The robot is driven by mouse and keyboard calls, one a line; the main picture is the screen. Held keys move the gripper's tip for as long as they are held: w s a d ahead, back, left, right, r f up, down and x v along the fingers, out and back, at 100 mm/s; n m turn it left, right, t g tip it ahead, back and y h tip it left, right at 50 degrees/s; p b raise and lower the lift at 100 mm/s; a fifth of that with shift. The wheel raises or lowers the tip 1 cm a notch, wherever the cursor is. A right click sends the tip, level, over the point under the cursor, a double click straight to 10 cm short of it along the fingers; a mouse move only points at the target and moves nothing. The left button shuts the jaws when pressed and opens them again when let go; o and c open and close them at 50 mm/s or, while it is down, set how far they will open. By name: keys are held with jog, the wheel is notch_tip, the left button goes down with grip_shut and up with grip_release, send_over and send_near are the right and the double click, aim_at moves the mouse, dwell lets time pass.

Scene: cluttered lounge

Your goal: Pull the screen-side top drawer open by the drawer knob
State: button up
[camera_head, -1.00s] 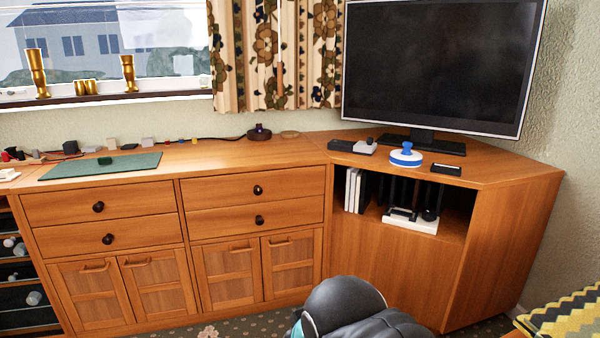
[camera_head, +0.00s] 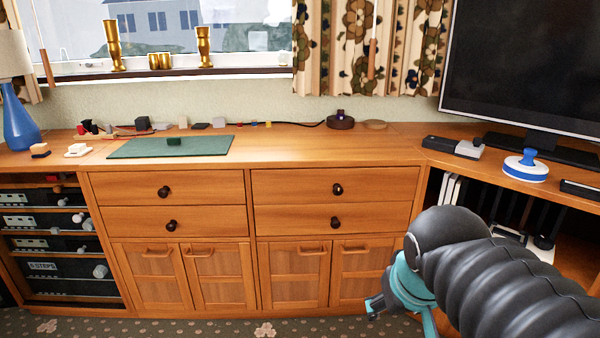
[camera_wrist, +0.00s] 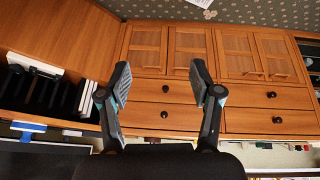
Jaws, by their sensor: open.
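The screen-side top drawer (camera_head: 300,183) is the upper drawer of the right-hand column, beside the screen corner. It looks shut. Its dark round drawer knob (camera_head: 337,188) is at the middle of its front. In the wrist view, which is upside down, this knob (camera_wrist: 164,114) shows low between the fingers, below the lower drawer's knob (camera_wrist: 166,88). My gripper (camera_wrist: 160,65) is open and empty, its two fingers spread apart.
The other column has two similar drawers (camera_head: 165,188) with knobs. Cupboard doors (camera_head: 295,275) with bar handles are below. The screen (camera_head: 520,60) stands on the corner unit at right. A green mat (camera_head: 200,147) and small items lie on the top.

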jog(key=w+a+r+n+h+b, duration=0.15)
jog(key=w+r, duration=0.25)
jog(key=w, duration=0.9)
jog(key=w+a+r+n+h+b, duration=0.1)
jog(key=w+r+h, duration=0.2)
jog(key=w, duration=0.9)
jog(key=h+b, duration=0.5)
send_near(334, 187)
jog(key=shift+m, duration=0.35)
jog(key=x, duration=1)
jog(key=shift+w+f, duration=0.1)
jog(key=shift+f, duration=0.05)
